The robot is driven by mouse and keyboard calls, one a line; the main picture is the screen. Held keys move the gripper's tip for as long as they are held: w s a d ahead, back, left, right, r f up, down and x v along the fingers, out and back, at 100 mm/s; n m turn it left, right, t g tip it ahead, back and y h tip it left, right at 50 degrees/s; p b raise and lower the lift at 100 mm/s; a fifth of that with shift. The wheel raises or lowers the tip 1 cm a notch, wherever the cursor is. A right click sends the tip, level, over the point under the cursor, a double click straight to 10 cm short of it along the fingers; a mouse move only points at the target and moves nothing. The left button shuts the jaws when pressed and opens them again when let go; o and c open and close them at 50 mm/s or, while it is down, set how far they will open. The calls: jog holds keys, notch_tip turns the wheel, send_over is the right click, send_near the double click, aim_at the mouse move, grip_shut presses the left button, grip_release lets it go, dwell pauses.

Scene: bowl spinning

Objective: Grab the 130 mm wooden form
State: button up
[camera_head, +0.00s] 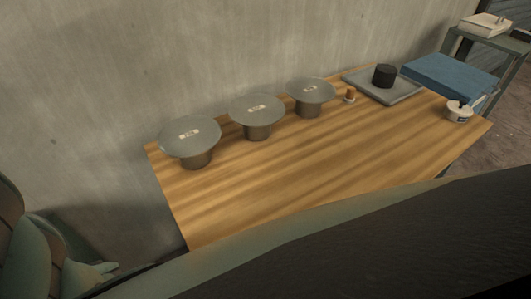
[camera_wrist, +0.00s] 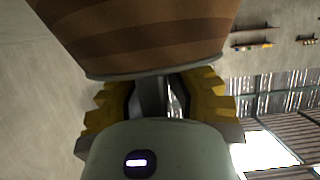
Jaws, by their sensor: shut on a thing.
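In the wrist view my gripper (camera_wrist: 160,101), with yellow toothed finger pads, is shut on a brown striped wooden form (camera_wrist: 145,38). The form fills the top of that view, and a grey rim edges it near the fingers. The part between the fingers is mostly hidden, and I see no size mark on it. In the head view three forms with round grey plates on top stand in a row on the table: left (camera_head: 190,135), middle (camera_head: 257,109) and right (camera_head: 311,90). Each plate has a small white label, too small to read surely.
The wooden table (camera_head: 300,170) stands against a grey wall; its front is clear. At its right are a small orange-brown item (camera_head: 349,95), a grey slab (camera_head: 405,97) with a black cylinder (camera_head: 384,76), a blue slab (camera_head: 450,75) and a white tub (camera_head: 459,112). A shelf (camera_head: 490,40) stands behind.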

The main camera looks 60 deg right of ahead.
grip_shut()
jog(key=shift+r, duration=0.1)
dwell(0.3)
jog(key=shift+r+p, duration=0.3)
jog(key=shift+r, duration=0.3)
jog(key=r, duration=0.1)
jog(key=r+p, duration=0.1)
jog(key=shift+s+d+r, duration=0.1)
jog(key=shift+s+r, duration=0.1)
jog(key=shift+r, duration=0.15)
jog(key=s+d, duration=0.2)
jog(key=s, duration=0.5)
jog(key=s+d+r+b, duration=0.1)
jog(key=s+d, duration=0.1)
jog(key=s, duration=0.6)
jog(key=shift+d, duration=0.25)
